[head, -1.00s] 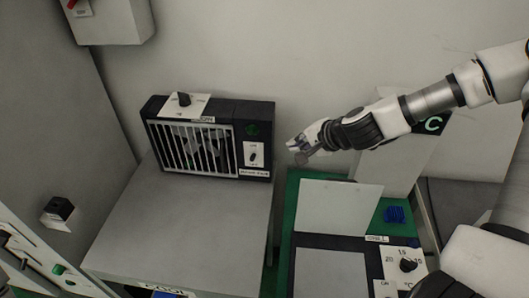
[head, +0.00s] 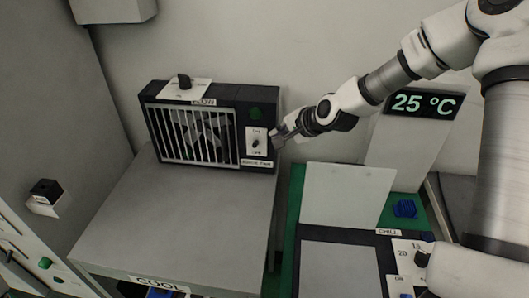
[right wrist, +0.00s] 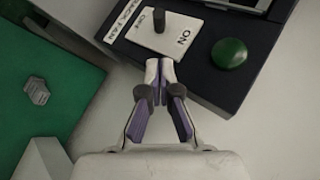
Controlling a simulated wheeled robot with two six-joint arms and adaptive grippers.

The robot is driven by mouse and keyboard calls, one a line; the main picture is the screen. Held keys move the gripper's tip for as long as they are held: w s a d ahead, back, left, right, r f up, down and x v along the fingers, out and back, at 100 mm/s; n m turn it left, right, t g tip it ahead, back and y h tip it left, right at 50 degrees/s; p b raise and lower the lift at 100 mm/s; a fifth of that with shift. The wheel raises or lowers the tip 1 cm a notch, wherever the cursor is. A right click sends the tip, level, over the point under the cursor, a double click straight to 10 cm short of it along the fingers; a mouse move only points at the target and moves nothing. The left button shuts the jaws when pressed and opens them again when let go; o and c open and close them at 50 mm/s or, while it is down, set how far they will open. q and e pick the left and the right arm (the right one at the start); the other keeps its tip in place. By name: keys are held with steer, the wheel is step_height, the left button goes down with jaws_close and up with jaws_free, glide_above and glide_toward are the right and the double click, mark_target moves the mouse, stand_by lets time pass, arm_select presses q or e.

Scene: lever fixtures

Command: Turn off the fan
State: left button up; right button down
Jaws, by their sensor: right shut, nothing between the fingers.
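The black fan (head: 205,132) with a white grille stands at the back of a grey table. On its right front is a white switch plate (head: 256,143) with a dark lever (head: 256,143). In the right wrist view the plate (right wrist: 178,42) reads ON at its near right and OFF at its left, and the lever (right wrist: 159,19) sticks up; I cannot tell which way it is set. My right gripper (head: 277,138) is beside the fan's right edge. Its closed fingertips (right wrist: 159,64) are empty, near the plate's edge, apart from the lever. My left gripper is out of view.
A green button (right wrist: 230,53) sits beside the switch plate. A knob (head: 184,82) on a white plate tops the fan. Right of a gap stand a chill unit (head: 347,197) and a display (head: 424,103) reading 25 °C. The grey tabletop (head: 180,215) before the fan is clear.

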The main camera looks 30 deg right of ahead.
mark_target(258, 143)
steer(key=a+f, duration=0.1)
steer(key=w+a+f, duration=0.1)
steer(key=shift+w+a+p, duration=0.25)
steer(key=shift+a+p, duration=0.05)
steer(key=shift+p, duration=0.05)
steer(key=shift+a+f, duration=0.1)
steer(key=shift+a, duration=0.35)
steer(key=shift+d, duration=0.1)
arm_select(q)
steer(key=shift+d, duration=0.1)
arm_select(e)
steer(key=shift+d+f, duration=0.1)
